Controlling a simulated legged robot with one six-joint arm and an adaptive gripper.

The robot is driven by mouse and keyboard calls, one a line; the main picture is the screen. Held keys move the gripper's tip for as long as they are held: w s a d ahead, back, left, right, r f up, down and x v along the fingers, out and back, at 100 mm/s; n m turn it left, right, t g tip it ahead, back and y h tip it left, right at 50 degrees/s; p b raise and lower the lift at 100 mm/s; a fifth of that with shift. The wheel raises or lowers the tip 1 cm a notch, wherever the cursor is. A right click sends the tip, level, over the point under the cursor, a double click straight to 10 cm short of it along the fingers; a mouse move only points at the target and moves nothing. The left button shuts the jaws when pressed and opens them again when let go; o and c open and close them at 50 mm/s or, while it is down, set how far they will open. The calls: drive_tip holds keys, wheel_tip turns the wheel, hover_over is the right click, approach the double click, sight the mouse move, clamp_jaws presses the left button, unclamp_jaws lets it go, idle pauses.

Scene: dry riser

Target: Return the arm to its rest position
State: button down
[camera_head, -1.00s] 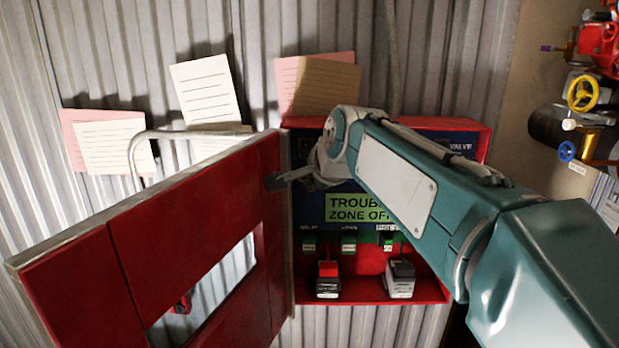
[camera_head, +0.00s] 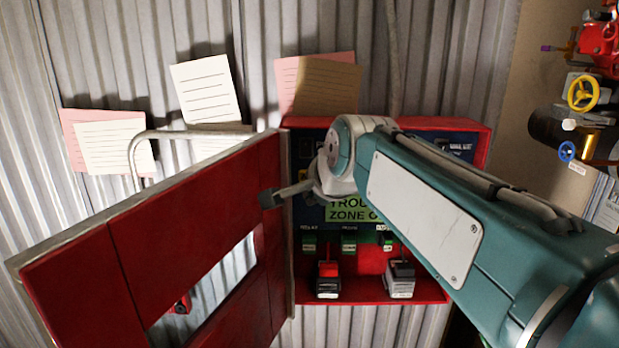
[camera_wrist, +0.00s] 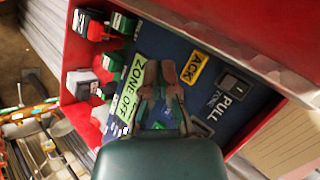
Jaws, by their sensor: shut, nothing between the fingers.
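My gripper (camera_head: 270,198) is at the end of my teal arm, in front of the open red cabinet (camera_head: 372,292). In the head view its dark fingertips are near the hinge side of the red door. In the wrist view my gripper (camera_wrist: 168,78) is shut and empty, its fingers together over the blue panel (camera_wrist: 215,65). A green label (camera_head: 345,212) reading "ZONE OFF" is partly hidden by my arm in the head view. It also shows in the wrist view (camera_wrist: 130,90). I cannot tell how far the fingers are from the panel.
The red door (camera_head: 190,215) with a window stands open to the left. Two blocks, one red and black (camera_head: 328,280) and one grey (camera_head: 400,280), sit on the cabinet's bottom. Paper notes (camera_head: 207,90) hang on the corrugated wall. Valves (camera_head: 583,94) are at the right.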

drive_tip(key=s+d+f+n+g+h, duration=0.1)
drive_tip(key=s+d+f+n, duration=0.4)
drive_tip(key=s+d+f, duration=0.2)
drive_tip(key=s+d+f+n+g+h, duration=0.2)
drive_tip(key=s+d+f+n, duration=0.4)
drive_tip(key=s+f, duration=0.5)
drive_tip(key=s+d, duration=0.1)
drive_tip(key=s, duration=0.4)
drive_tip(key=shift+s+f+g+h, duration=0.15)
drive_tip(key=shift+f+g+h, duration=0.15)
